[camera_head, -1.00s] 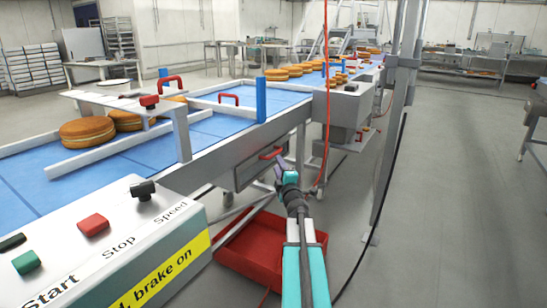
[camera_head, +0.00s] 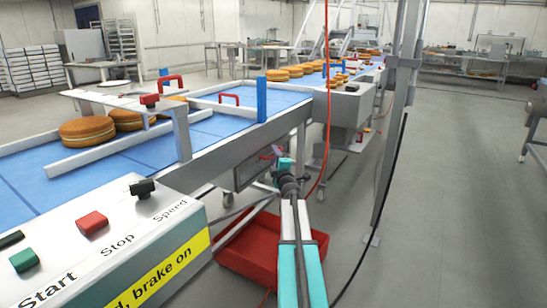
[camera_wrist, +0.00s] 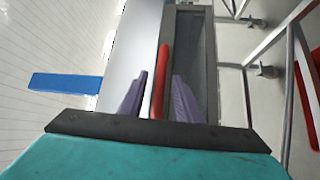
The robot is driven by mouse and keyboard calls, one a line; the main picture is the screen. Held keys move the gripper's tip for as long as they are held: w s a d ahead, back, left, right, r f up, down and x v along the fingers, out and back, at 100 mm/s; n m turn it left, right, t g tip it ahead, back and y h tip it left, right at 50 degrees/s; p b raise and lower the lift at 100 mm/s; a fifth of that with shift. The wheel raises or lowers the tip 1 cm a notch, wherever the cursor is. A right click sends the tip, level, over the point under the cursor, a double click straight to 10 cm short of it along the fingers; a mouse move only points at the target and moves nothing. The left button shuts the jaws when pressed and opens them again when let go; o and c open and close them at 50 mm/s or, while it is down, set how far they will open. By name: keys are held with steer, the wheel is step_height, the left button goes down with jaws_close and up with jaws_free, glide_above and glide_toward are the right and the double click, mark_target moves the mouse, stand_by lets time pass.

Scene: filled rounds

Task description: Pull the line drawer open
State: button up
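The line drawer (camera_head: 247,174) is a grey box front under the side of the blue conveyor. It looks shut, though my gripper hides part of it. Its red bar handle (camera_wrist: 161,75) runs lengthwise in the wrist view, beside the drawer's dark grey face (camera_wrist: 198,70). My gripper (camera_wrist: 159,98) has two purple fingers, one on each side of the handle. Narrow gaps show between fingers and handle, so it looks open around the bar. In the head view my gripper (camera_head: 277,153) is at the drawer front and covers most of the handle.
A red crate (camera_head: 262,262) stands on the floor below my arm. A control box (camera_head: 150,225) with Start, Stop and Speed controls is at the lower left. A grey post (camera_head: 388,140) and hanging cables stand to the right.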

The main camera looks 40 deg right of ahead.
steer(key=shift+w+d, duration=0.15)
steer(key=shift+w, duration=0.15)
